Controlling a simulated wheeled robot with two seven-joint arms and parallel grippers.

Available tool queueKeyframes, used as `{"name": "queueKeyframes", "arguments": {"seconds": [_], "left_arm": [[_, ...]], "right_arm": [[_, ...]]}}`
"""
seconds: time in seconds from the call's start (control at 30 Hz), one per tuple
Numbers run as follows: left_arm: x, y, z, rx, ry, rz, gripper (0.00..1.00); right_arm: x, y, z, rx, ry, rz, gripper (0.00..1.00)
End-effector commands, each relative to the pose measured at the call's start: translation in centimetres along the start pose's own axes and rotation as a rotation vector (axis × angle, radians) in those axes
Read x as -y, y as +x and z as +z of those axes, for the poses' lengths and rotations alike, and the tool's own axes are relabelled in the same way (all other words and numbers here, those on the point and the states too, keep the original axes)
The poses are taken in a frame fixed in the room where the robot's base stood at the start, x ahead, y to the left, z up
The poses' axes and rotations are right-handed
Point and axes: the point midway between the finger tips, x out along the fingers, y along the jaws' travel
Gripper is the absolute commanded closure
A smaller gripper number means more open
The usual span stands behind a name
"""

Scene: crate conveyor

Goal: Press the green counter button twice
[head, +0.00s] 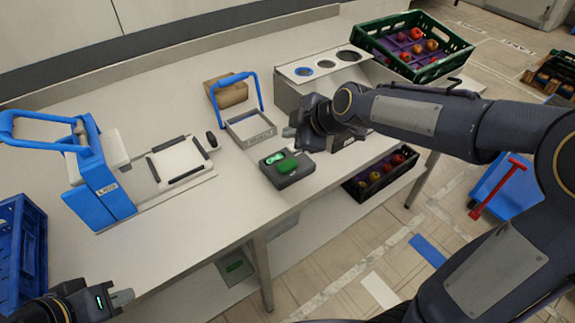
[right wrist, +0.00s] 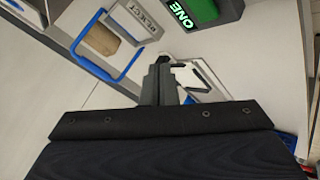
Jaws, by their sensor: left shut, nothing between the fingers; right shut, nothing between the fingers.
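The green counter button (head: 288,166) sits on a dark box (head: 291,180) near the counter's front edge, beside a lit green display (head: 273,157). In the right wrist view the green button (right wrist: 203,10) is cut off at the top edge, next to glowing letters reading "ONE". My right gripper (head: 290,139) is shut and empty. In the head view it appears just behind and above the box, apart from the button; its exact height is hard to tell. Its closed fingers show in the right wrist view (right wrist: 163,68). My left gripper (head: 122,298) is shut and empty at lower left, far from the button.
A metal tray with a blue handle (head: 250,127), marked REJECT in the wrist view, stands behind the box. A blue lever device (head: 100,185) and flat plate (head: 178,160) are left. A metal unit with round holes (head: 300,90) and a green fruit crate (head: 455,65) are right.

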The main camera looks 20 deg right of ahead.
Motion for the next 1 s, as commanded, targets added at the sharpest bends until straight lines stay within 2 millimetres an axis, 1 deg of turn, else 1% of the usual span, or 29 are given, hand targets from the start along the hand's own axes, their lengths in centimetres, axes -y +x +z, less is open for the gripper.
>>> {"name": "queueKeyframes", "arguments": {"seconds": [0.03,0.33,0.4,0.5,0.63,1.0], "left_arm": [[0.2,0.6,0.3,0.000,0.000,0.000,1.00],[1.3,2.8,1.4,0.000,0.000,0.000,1.00],[1.8,3.9,1.9,0.000,0.000,0.000,1.00],[2.1,4.6,2.4,0.000,0.000,0.000,1.00],[2.3,5.0,2.5,0.000,0.000,0.000,1.00],[2.3,4.9,2.5,0.000,0.000,0.000,1.00]], "right_arm": [[0.5,0.7,0.5,0.001,0.001,-0.001,1.00],[2.8,3.7,2.7,0.001,0.002,-0.003,1.00],[3.3,4.5,3.3,0.000,0.001,-0.001,1.00],[3.7,5.0,3.7,0.000,0.000,-0.001,1.00],[3.9,5.3,3.9,0.000,0.001,0.000,1.00],[3.8,5.2,3.8,0.000,0.001,-0.001,1.00]]}}
